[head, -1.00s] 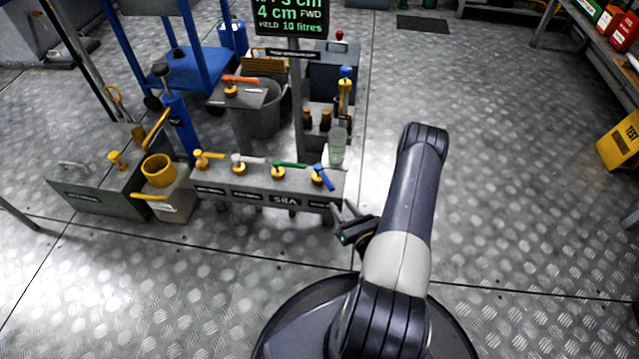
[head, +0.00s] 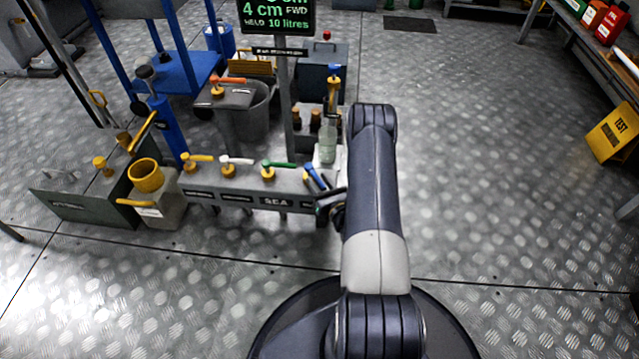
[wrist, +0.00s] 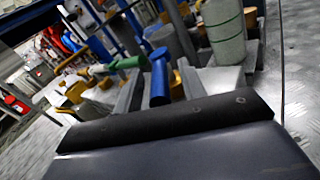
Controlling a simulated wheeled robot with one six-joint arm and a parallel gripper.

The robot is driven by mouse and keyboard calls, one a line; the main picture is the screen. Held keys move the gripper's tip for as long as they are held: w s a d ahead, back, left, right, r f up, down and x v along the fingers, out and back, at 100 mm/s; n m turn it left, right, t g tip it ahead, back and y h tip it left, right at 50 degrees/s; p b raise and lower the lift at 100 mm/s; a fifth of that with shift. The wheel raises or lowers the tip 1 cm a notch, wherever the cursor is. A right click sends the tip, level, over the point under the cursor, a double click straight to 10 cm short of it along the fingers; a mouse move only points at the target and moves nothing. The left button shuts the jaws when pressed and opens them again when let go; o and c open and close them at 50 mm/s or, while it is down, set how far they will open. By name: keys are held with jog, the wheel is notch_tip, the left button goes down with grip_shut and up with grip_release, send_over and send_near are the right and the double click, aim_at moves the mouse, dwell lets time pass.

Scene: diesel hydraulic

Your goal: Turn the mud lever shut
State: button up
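A grey manifold box (head: 240,184) carries a row of levers on yellow hubs: yellow (head: 200,157), white (head: 237,160), green (head: 279,164) and blue (head: 316,177). A label on its front reads SEA; the others are too small or partly hidden, so I cannot tell which lever is mud. My gripper (head: 331,203) is at the box's right end, close beside the blue lever's lower end. My arm hides part of it, and I cannot tell whether it touches. In the wrist view the blue lever (wrist: 159,78) stands just beyond my gripper's dark edge, with the green lever (wrist: 128,63) to its left.
A clear cylinder (head: 327,142) stands right behind the blue lever. A post with a display (head: 277,15) rises behind the box. A jug with a yellow funnel (head: 146,176) stands at its left end. The floor right of my arm is clear.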

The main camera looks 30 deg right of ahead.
grip_shut()
dwell(0.4)
